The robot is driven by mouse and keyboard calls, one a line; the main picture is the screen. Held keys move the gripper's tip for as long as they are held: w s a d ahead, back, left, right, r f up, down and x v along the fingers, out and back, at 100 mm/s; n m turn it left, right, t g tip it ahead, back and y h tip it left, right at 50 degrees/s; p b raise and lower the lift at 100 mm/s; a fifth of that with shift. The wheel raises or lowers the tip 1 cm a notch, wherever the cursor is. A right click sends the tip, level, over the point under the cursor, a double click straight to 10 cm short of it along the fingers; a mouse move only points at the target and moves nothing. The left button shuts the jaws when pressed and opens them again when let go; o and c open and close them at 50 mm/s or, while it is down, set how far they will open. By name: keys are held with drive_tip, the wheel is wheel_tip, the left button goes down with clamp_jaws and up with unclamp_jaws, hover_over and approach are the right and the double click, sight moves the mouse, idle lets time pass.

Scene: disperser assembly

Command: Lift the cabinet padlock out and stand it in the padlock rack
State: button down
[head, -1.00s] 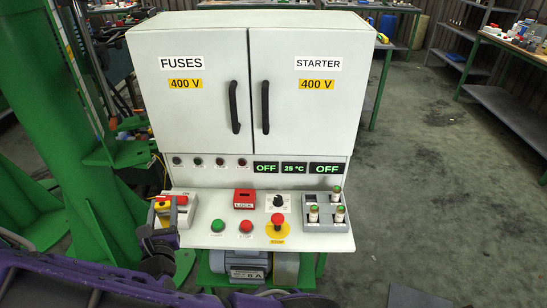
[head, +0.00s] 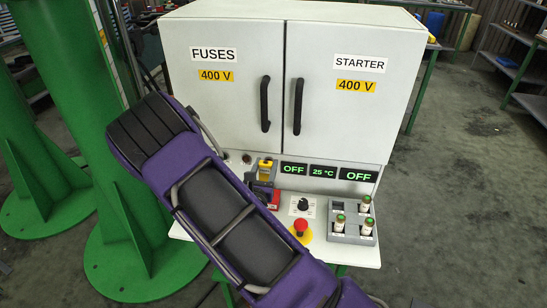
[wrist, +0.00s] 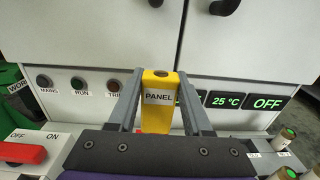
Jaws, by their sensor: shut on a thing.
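The yellow cabinet padlock (wrist: 157,112) is upright between my fingers in the wrist view, with a white PANEL label facing me. In the head view the padlock (head: 265,168) shows near the panel front, left of the displays. My gripper (wrist: 160,80) is shut on it; the gripper (head: 264,174) also shows in the head view. The red box (head: 270,203), apparently the padlock rack, is partly hidden by my arm, just below the padlock in the picture. I cannot tell whether they touch. The padlock's shackle is not visible.
The switch with a red handle (wrist: 24,152) is at the lower left in the wrist view. A red stop button (head: 300,226), a dial (head: 303,204) and a grey fuse holder (head: 352,222) stand on the shelf to the right. The cabinet doors (head: 350,110) are closed behind.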

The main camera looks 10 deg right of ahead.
drive_tip(key=shift+y, duration=0.3)
drive_tip(key=x, duration=0.4)
drive_tip(key=shift+w+r, duration=0.1)
drive_tip(key=shift+w, duration=0.2)
drive_tip(key=shift+s, duration=0.1)
drive_tip(key=shift+f+b, duration=2.2)
drive_tip(key=shift+f, duration=0.7)
drive_tip(key=shift+f+b, duration=1.4)
drive_tip(key=shift+f, duration=0.8)
drive_tip(key=shift+c, duration=1.2)
unclamp_jaws()
